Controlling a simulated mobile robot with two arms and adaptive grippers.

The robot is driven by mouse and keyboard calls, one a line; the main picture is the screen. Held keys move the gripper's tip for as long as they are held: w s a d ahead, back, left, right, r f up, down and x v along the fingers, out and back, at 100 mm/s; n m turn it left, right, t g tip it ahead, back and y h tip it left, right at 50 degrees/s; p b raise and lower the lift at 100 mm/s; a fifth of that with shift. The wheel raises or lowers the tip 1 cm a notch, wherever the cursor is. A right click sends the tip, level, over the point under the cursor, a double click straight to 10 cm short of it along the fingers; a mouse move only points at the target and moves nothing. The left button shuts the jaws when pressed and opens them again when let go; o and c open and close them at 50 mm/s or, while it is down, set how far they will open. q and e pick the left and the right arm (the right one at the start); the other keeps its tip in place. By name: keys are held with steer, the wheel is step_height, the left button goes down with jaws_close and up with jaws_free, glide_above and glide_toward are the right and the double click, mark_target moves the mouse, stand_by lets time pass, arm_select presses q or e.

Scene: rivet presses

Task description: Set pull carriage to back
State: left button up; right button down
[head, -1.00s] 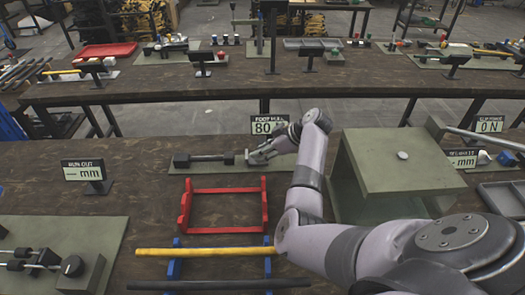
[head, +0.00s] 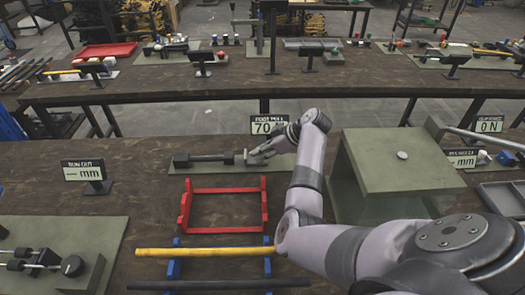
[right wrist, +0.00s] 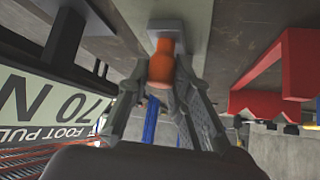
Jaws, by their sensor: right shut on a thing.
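The pull carriage (head: 240,157) is a dark block at the right end of a dark bar fixture (head: 200,160), on a grey-green mat. My right gripper (head: 256,156) is at its right end. In the right wrist view an orange knob (right wrist: 160,64) on a grey block (right wrist: 164,28) sits between the fingers of my right gripper (right wrist: 160,85), which is shut on it. The head view hides the knob behind the gripper. The foot pull display (head: 270,125) behind reads 70; in the wrist view it reads 70 N (right wrist: 62,105). My left gripper is out of view.
A red frame (head: 183,212) stands in front of the mat, with a yellow rod (head: 205,252) and a black rod nearer on blue supports. A green box-shaped housing (head: 400,175) stands right of my arm. The run-out display (head: 84,171) stands at left.

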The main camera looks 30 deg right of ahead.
mark_target(252, 161)
steer(key=w+a, duration=0.1)
steer(key=a, duration=0.1)
steer(key=shift+w+a, duration=0.35)
steer(key=shift+a, duration=0.05)
steer(key=c, duration=1.4)
jaws_free()
steer(key=shift+w+a, duration=0.1)
steer(key=shift+a, duration=0.05)
steer(key=shift+c, duration=0.2)
steer(key=shift+d+r, duration=0.15)
steer(key=shift+d, duration=0.1)
steer(key=v, duration=1.1)
steer(key=shift+s+r, duration=0.2)
steer(key=shift+s, duration=0.2)
steer(key=shift+f, duration=0.1)
